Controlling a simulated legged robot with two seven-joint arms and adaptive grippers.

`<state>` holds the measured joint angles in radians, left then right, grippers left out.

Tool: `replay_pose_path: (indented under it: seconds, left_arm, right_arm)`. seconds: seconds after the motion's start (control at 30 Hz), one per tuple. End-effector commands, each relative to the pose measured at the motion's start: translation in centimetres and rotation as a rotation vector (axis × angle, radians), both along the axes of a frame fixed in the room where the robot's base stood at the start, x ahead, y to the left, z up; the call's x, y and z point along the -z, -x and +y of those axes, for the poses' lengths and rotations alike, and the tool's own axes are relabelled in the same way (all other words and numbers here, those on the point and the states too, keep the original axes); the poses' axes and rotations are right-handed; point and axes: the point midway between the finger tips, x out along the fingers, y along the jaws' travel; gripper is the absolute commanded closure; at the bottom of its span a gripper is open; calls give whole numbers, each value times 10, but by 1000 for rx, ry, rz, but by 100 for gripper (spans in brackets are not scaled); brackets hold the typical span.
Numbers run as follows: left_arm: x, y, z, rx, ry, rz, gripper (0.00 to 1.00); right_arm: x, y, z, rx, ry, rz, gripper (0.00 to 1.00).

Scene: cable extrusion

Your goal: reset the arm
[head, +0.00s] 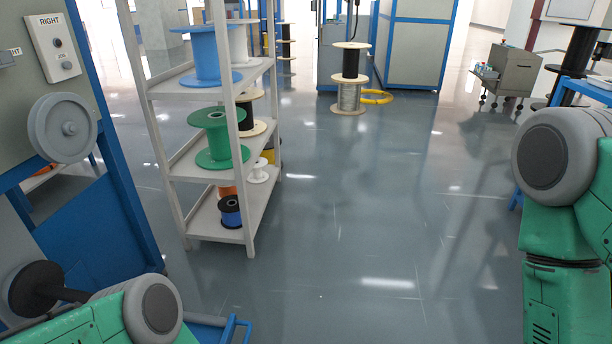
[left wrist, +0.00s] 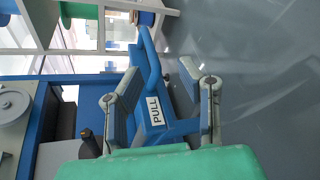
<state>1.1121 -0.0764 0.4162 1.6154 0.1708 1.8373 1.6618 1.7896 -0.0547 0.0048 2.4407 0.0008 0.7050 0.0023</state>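My left gripper (left wrist: 159,72) shows in the left wrist view with its two grey-and-blue fingers spread apart. A blue bar handle with a white PULL label (left wrist: 154,110) lies in line with the gap between the fingers. The fingers do not look closed on it, but I cannot tell how near it is. In the head view my left arm (head: 140,312) is at the bottom left, its gripper out of frame. My right arm (head: 560,220) is raised at the right edge. My right gripper is not in view.
A white shelf rack (head: 262,190) with several cable spools stands left of centre. A blue-framed machine with a RIGHT button panel (head: 60,55) is close at the left. A blue handle (head: 235,328) juts out at the bottom. The floor (head: 380,220) in the middle is clear.

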Motion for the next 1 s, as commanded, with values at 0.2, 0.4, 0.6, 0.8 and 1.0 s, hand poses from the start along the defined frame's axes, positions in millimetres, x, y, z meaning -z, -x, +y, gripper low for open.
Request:
replay_pose_path:
  seconds: [0.2, 0.4, 0.6, 0.8, 1.0]
  left_arm:
    - [-4, 19, 14, 549, -521, 379, 68]
    - [-25, 81, 64, 1119, -971, 664, 68]
    - [-64, 147, 115, 1592, -1203, 828, 68]
    - [-115, 183, 137, 1833, -1260, 875, 68]
    - [-161, 182, 136, 1829, -1259, 875, 68]
  right_arm:
    - [0, 0, 0, 0, 0, 0, 60]
    - [0, 0, 0, 0, 0, 0, 60]
    - [0, 0, 0, 0, 0, 0, 60]
    - [-28, 1, 0, 0, 0, 2, 60]
    - [-75, 0, 0, 0, 0, 0, 60]
